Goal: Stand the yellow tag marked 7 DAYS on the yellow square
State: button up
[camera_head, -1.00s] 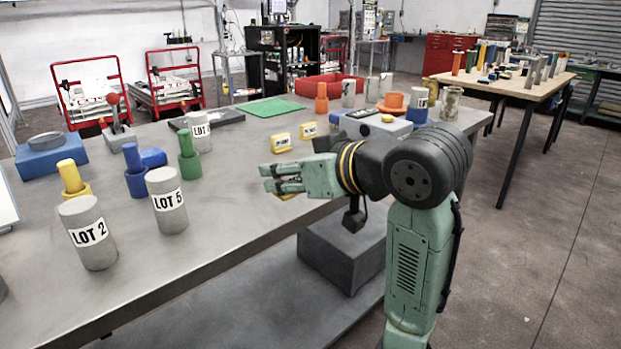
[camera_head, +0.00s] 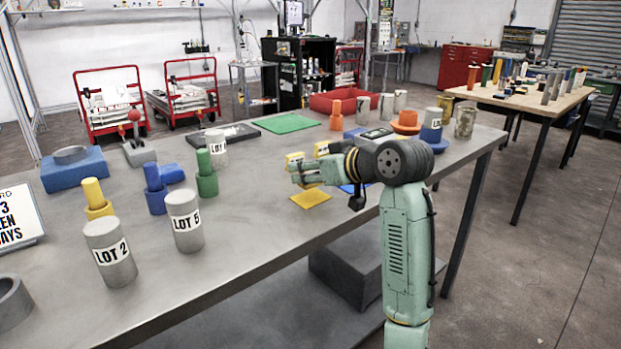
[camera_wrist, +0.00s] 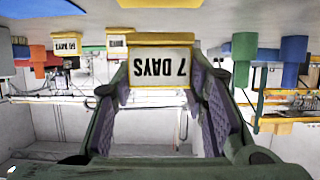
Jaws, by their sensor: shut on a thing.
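The yellow tag marked 7 DAYS (camera_wrist: 160,66) is between my jaws in the wrist view. Its lettering appears inverted, like the whole scene in that view, so the tag is upright. My gripper (camera_head: 297,172) is shut on it. In the head view the fingers hide most or all of the held tag. The yellow square (camera_head: 310,198) lies flat on the grey table, just below the gripper in the picture. The height of the tag above the table cannot be told.
Two other yellow tags (camera_head: 294,159) (camera_head: 321,149) stand behind the gripper. A blue square (camera_head: 352,188) lies right of the yellow one. The LOT 5 cylinder (camera_head: 184,220), green peg (camera_head: 206,175) and blue peg (camera_head: 154,187) stand to the left. Bare table (camera_head: 255,200) lies between.

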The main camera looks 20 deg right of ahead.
jog(key=shift+f, duration=1.5)
jog(key=o, duration=0.8)
jog(key=shift+o, duration=0.2)
jog(key=shift+r, duration=0.25)
jog(key=b+v, duration=0.1)
jog(key=v, duration=1.1)
jog(key=shift+b, duration=0.35)
